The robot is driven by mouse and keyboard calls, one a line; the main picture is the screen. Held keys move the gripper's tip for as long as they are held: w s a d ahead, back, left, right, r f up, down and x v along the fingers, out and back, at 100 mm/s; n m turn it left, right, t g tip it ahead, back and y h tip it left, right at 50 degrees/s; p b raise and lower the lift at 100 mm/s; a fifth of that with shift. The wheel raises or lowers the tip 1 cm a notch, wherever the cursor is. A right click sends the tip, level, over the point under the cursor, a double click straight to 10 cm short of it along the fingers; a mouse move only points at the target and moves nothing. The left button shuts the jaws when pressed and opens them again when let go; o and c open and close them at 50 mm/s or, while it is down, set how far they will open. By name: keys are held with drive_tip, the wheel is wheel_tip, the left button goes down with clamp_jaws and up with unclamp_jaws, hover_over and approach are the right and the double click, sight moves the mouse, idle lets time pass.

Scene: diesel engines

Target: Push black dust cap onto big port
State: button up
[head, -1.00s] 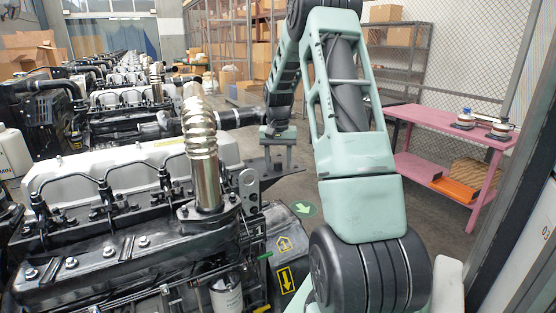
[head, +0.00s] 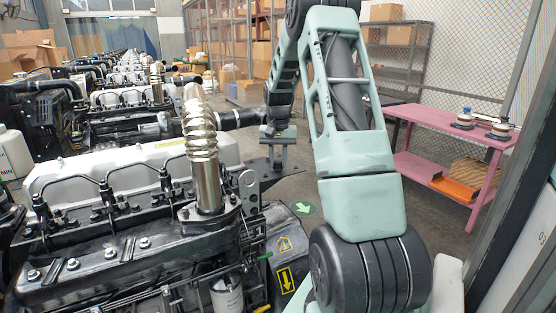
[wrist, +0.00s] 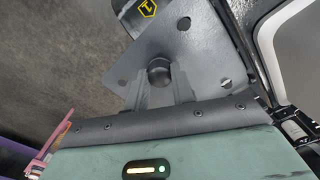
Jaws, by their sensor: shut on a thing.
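My gripper (wrist: 162,82) shows in the wrist view with its two grey fingers shut on a small round dark thing, the black dust cap (wrist: 159,68). Beyond the cap is a grey metal plate (wrist: 196,48) with several holes; I cannot tell whether the cap touches it. In the head view my gripper (head: 278,158) points down beside the right end of the nearest engine (head: 130,200), above a dark plate. I cannot pick out the big port for certain in either view.
A shiny ribbed exhaust pipe (head: 205,150) stands up from the engine, left of my gripper. A black pipe (head: 240,118) runs close by my gripper. A pink table (head: 455,130) stands at the right, and the floor between is open. More engines line up behind.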

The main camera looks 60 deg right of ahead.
sight(278, 161)
drive_tip(key=shift+r+p, duration=1.6)
drive_tip(key=shift+r, duration=0.7)
